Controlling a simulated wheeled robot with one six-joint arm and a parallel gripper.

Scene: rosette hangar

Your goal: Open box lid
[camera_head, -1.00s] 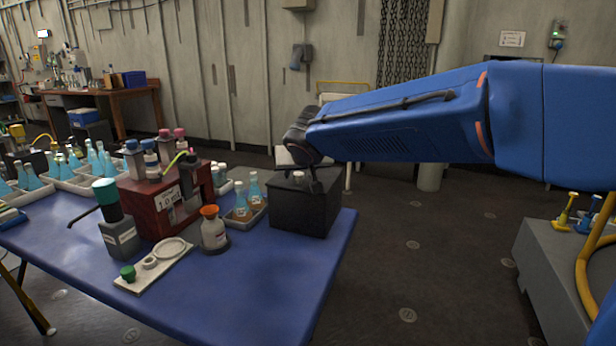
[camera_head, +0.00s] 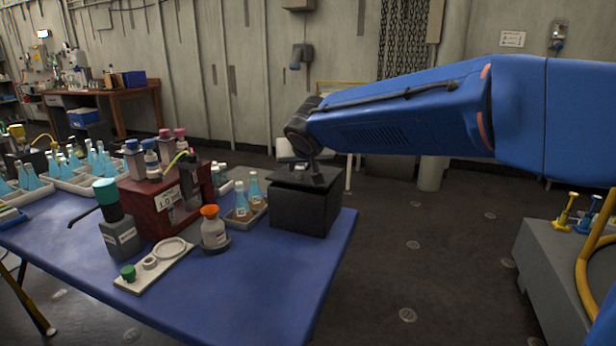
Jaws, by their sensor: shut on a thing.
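The dark grey box (camera_head: 303,213) stands at the right end of the blue table. Its flat dark lid (camera_head: 290,180) shows as a slab along the top, with an edge line above the box walls. My gripper (camera_head: 314,176) comes down from above at the far end of the blue arm and is shut on the lid at its upper side. The exact grip is small and dark. I cannot tell how wide any gap between lid and box is, and the inside of the box is hidden.
The table's right edge (camera_head: 345,232) is close to the box; open floor lies beyond.

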